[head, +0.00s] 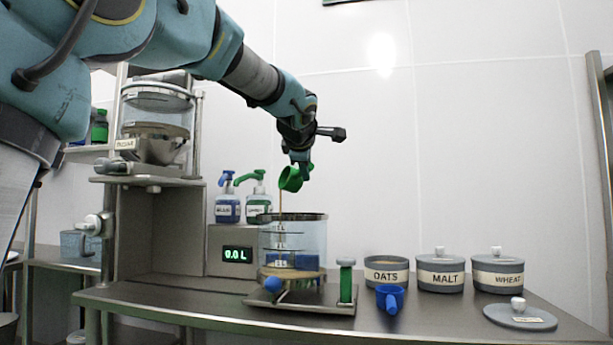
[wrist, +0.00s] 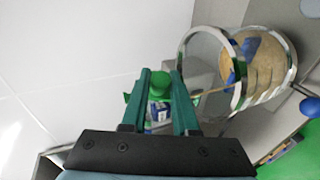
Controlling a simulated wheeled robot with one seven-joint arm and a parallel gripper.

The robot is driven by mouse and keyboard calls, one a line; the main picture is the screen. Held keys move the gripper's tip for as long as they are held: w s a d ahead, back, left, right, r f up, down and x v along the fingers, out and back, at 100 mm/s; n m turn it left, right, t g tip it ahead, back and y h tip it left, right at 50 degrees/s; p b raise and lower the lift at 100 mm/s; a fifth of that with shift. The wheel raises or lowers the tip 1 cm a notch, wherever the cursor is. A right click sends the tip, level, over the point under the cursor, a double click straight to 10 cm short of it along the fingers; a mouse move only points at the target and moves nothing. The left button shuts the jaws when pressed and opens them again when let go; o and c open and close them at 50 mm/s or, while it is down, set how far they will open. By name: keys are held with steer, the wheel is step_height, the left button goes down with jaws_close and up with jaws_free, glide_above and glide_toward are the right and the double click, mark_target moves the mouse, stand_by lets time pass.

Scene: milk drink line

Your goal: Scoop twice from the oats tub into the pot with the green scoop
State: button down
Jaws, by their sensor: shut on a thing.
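The green scoop (head: 290,179) is in my gripper (head: 301,164), which is shut on it above the pot. The scoop is tipped, and a thin tan stream falls from it into the pot. The clear pot (head: 293,240) has level marks and a tan layer low inside. In the wrist view the pot's rim (wrist: 238,62) is right of my gripper's fingers (wrist: 160,78), and the stream runs towards it. The oats tub (head: 386,274) stands open to the right of the pot; its contents are hidden from this low angle.
A blue scoop (head: 390,298) is in front of the oats tub. The malt tub (head: 440,272) and wheat tub (head: 497,272) have lids on. A loose lid (head: 519,316) lies front right. Pump bottles (head: 228,208) and a display reading 0.0 L (head: 237,254) stand behind the pot.

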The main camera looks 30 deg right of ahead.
steer(key=shift+f+n+t+h+b, duration=0.15)
steer(key=shift+n+t+h+b, duration=0.55)
steer(key=shift+b, duration=2.75)
steer(key=shift+f+n+t+h+b, duration=0.1)
steer(key=shift+n+b, duration=1.2)
steer(key=shift+b, duration=2.1)
steer(key=shift+a+n+t+b, duration=0.1)
steer(key=shift+n+t+b, duration=0.5)
steer(key=shift+b, duration=1.55)
steer(key=shift+r+n+b, duration=0.15)
steer(key=shift+n+b, duration=0.45)
steer(key=shift+b, duration=0.05)
steer(key=shift+r+p, duration=0.15)
steer(key=shift+p, duration=0.25)
